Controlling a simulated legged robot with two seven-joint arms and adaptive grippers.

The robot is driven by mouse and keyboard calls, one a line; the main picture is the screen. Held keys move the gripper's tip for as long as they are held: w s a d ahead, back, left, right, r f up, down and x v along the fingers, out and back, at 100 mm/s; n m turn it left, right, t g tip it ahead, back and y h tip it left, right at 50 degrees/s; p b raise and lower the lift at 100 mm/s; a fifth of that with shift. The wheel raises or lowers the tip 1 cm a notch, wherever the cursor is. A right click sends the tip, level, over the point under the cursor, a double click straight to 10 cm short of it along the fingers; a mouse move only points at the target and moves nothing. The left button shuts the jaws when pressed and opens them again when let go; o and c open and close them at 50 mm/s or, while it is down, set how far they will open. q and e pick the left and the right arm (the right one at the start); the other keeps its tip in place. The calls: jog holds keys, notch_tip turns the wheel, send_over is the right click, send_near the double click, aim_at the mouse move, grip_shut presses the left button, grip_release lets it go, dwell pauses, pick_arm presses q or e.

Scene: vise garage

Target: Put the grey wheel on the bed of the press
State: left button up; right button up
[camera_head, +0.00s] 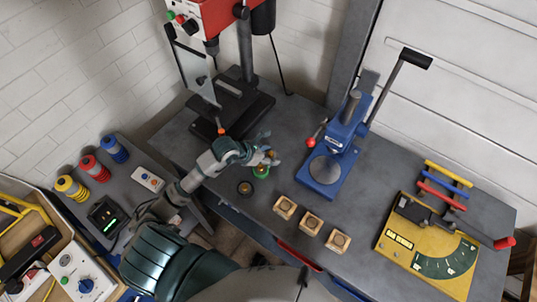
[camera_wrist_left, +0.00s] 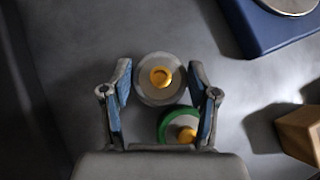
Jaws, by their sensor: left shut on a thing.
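The grey wheel (camera_wrist_left: 145,90), with a yellow hub, is between the fingers of my left gripper (camera_wrist_left: 165,78) in the left wrist view. In the head view, my left gripper (camera_head: 269,150) is low over the bench, shut on the grey wheel (camera_head: 270,156), which is partly hidden there. The blue press (camera_head: 347,132) stands to the right of the gripper; its round silver bed (camera_head: 325,169) is bare. Its blue base corner (camera_wrist_left: 250,30) shows at the upper right of the wrist view. My right gripper is not in view.
A green wheel (camera_head: 261,171) lies close beside the gripper, and also shows in the wrist view (camera_wrist_left: 168,120). A dark wheel (camera_head: 245,188) lies nearer. Three wooden blocks (camera_head: 311,222) line the front edge. A drill press (camera_head: 232,105) stands behind left, a yellow fixture (camera_head: 400,255) right.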

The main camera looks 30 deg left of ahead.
pick_arm(q)
jog(key=shift+d, duration=0.35)
jog(key=o, duration=1.1)
jog(key=shift+a+f, duration=0.15)
jog(key=shift+a, duration=0.05)
jog(key=o, duration=0.3)
jog(key=shift+a, duration=0.35)
